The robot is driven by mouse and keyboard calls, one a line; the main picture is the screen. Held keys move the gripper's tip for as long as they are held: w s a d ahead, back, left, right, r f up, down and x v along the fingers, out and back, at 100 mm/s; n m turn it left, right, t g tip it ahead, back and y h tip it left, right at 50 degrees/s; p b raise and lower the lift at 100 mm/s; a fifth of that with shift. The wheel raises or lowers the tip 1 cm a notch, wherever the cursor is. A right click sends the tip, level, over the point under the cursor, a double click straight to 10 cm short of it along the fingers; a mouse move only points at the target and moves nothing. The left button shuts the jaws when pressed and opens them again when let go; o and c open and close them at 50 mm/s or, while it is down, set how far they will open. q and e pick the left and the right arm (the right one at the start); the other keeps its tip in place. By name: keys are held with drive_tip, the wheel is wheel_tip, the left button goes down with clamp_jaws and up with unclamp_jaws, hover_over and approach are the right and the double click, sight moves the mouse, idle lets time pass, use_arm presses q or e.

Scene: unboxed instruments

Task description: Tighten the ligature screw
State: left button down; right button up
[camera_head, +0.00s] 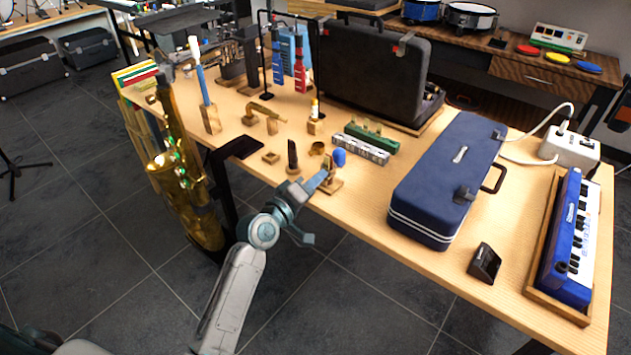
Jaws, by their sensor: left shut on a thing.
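My left gripper (325,179) reaches in from below over the table's front edge. It is shut on a small part at a wooden stand (334,187) that has a blue rounded piece (339,157) at its top. The grasped part is mostly hidden by the fingers, and I cannot make out a ligature screw. A black mouthpiece-like piece (292,155) stands upright just left of the gripper. A small brass ring-shaped piece (316,148) lies behind it and looks like a ligature. My right gripper is not in view.
A brass saxophone (184,170) stands upright at the table's left end. A blue case (447,180) lies right of the gripper, with a silver harmonica-like bar (359,149) between. An open black case (370,75) stands behind. Bare wood (350,210) shows along the front edge.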

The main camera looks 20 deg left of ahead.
use_arm(q)
drive_tip(key=shift+f, duration=0.1)
drive_tip(key=c, duration=1.4)
unclamp_jaws()
drive_tip(key=shift+o, duration=0.2)
drive_tip(key=v, duration=1)
drive_tip(key=shift+s, duration=0.4)
drive_tip(key=shift+a, duration=0.15)
